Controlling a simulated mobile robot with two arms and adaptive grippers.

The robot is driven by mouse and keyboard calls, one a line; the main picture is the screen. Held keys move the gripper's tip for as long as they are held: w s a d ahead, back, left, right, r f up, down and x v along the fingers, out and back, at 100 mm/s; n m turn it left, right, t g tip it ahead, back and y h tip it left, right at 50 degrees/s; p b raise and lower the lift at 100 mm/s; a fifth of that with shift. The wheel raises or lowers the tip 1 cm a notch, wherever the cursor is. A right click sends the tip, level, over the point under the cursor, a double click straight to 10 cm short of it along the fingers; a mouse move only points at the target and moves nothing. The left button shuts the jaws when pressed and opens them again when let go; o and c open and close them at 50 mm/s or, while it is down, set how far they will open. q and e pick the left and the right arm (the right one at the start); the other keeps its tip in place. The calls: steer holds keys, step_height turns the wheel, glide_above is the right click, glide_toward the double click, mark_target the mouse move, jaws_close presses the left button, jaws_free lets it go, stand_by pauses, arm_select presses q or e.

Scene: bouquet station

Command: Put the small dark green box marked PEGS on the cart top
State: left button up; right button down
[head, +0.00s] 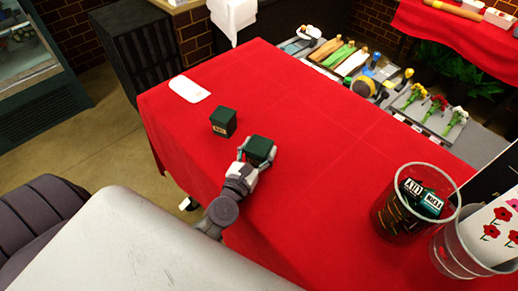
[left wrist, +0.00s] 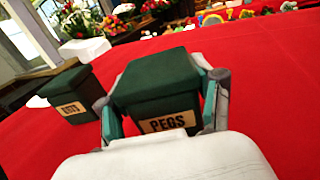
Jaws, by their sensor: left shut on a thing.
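The small dark green box marked PEGS (left wrist: 160,88) is between the fingers of my left gripper (left wrist: 165,103), with its label facing the wrist camera. In the head view the same box (head: 260,147) is at the tip of my left gripper (head: 257,158), over the red-covered table (head: 310,190). The gripper is shut on it. I cannot tell whether the box touches the cloth. A second dark green box (head: 224,122) stands just left of it; it also shows in the left wrist view (left wrist: 73,92), its label too small to read surely. I cannot tell which surface is the cart top.
A clear bin (head: 384,213) with dark labelled packets stands at the right, next to a bucket (head: 452,262). A white flat item (head: 189,89) lies near the table's far left corner. A grey surface (head: 490,147) with flowers and tools lies beyond. The table's middle is clear.

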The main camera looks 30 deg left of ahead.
arm_select(q)
steer(key=o, duration=1.2)
steer(key=shift+f, duration=0.1)
steer(key=shift+r, duration=0.2)
steer(key=shift+s+f, duration=0.15)
steer(key=shift+s, duration=0.15)
steer(key=s+b, duration=0.1)
steer(key=s, duration=0.2)
steer(key=s+b, duration=0.2)
steer(key=s, duration=0.2)
steer(key=s+b, duration=0.1)
steer(key=s, duration=0.2)
steer(key=shift+s+d, duration=0.35)
steer(key=shift+s+b, duration=0.3)
steer(key=shift+s, duration=0.05)
